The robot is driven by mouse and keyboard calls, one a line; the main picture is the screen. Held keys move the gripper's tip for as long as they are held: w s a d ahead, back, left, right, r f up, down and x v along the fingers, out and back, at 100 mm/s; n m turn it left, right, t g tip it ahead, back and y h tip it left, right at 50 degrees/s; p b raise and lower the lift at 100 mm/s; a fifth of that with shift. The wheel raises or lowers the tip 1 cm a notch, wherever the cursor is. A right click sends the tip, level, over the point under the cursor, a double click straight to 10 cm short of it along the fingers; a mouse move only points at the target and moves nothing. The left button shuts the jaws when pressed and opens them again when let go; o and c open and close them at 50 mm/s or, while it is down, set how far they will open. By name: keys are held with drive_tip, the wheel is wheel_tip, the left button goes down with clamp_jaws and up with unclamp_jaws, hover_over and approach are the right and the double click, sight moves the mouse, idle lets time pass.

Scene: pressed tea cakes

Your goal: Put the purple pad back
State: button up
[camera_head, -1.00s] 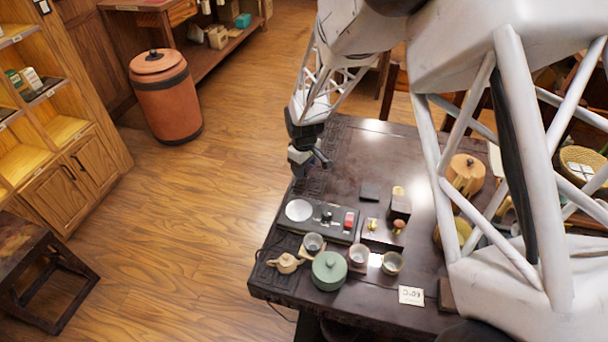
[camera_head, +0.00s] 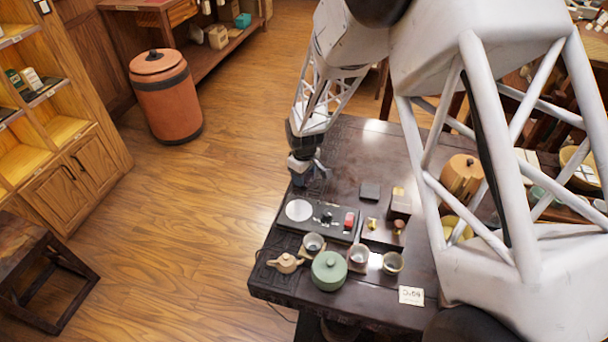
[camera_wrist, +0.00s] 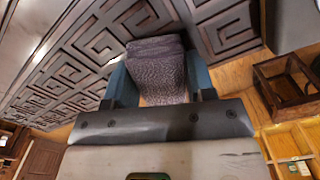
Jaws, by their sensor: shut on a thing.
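In the wrist view, my gripper (camera_wrist: 158,85) is shut on a muted purple, woven-looking pad (camera_wrist: 160,72). The pad sits between the two blue-grey fingers, its far end reaching past their tips. In the head view, my gripper (camera_head: 305,170) is over the far left edge of the dark tea table (camera_head: 345,150), beyond the tea things. The pad cannot be made out there. The wrist view shows the table's carved key-pattern border (camera_wrist: 110,40) behind the pad. I cannot tell how high the pad is above it.
A black panel with a silver disc (camera_head: 299,210), a green lidded pot (camera_head: 329,270), a small teapot (camera_head: 286,263) and several cups stand at the near side. A dark block (camera_head: 369,191) lies farther right. The table between my gripper and these is clear.

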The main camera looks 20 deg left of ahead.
drive_tip(key=shift+f, duration=0.15)
drive_tip(key=o, duration=0.9)
drive_tip(key=shift+r, duration=0.2)
wheel_tip(320, 180, up, 12)
idle(0.9)
